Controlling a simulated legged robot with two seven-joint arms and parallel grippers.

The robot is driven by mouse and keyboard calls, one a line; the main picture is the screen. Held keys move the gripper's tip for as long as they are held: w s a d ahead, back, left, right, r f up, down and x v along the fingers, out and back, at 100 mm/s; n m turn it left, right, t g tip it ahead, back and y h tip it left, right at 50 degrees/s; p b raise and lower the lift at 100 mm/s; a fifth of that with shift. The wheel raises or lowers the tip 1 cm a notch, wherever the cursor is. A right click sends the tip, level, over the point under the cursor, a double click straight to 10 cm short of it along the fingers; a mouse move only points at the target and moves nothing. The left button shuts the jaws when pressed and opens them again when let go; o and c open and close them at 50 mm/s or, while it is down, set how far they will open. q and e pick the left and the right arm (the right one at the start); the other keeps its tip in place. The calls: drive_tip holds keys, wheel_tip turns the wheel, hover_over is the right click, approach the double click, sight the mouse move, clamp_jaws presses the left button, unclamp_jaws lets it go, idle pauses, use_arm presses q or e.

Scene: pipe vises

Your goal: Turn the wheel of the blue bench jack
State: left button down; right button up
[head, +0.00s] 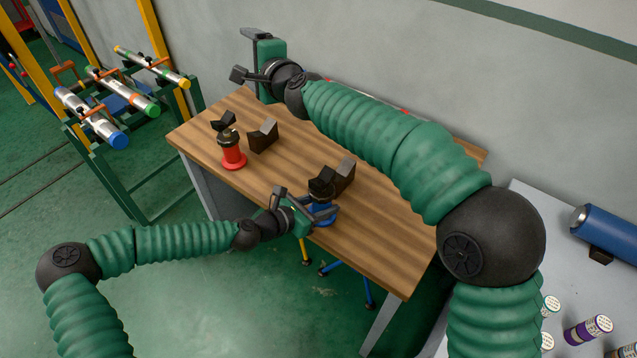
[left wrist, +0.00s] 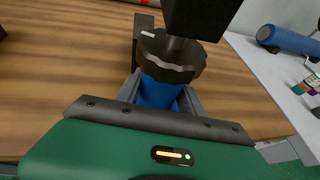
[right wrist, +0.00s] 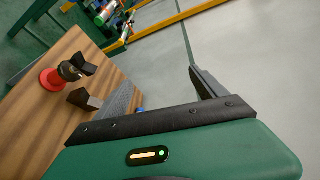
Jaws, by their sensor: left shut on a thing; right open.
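The blue bench jack (head: 321,208) stands near the front edge of the wooden table (head: 400,265), with a dark V-shaped head on top. My left gripper (head: 308,207) reaches it from the left and is shut on its blue body. In the left wrist view the blue body (left wrist: 158,93) sits between the fingers, just below the dark ridged wheel (left wrist: 170,58). My right gripper (head: 245,54) is open and empty, raised above the back left of the table near the wall. Its spread fingers also show in the right wrist view (right wrist: 165,90).
A red jack (head: 232,155) stands at the table's left, beside a dark V-block (head: 263,136). Another V-block (head: 345,174) is behind the blue jack. Pipes on a green rack (head: 105,165) stand at left. A grey table (head: 520,260) at right holds a blue cylinder (head: 610,230).

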drive_tip(key=w+d+f+m+t+h, duration=0.1)
drive_tip(key=d+m+h, duration=0.4)
drive_tip(key=m, duration=0.5)
drive_tip(key=w+d+f+m+h, duration=0.15)
drive_tip(key=d+m+h, duration=0.25)
drive_tip(key=m, duration=0.6)
drive_tip(key=s+d+f+m+g+h, duration=0.2)
drive_tip(key=s+f+m+g+h, duration=0.1)
drive_tip(key=s+f+m+g, duration=1.2)
drive_tip(key=d+f+n+t, duration=0.1)
drive_tip(key=f, duration=0.2)
drive_tip(key=d+f+t, duration=0.1)
drive_tip(key=f, duration=0.2)
drive_tip(key=d+f+n+t, duration=0.1)
drive_tip(key=f, duration=0.2)
drive_tip(key=shift+w+d+f+n, duration=0.15)
drive_tip(key=shift+w+f+n, duration=0.15)
drive_tip(key=shift+f, duration=0.1)
drive_tip(key=shift+c, duration=0.4)
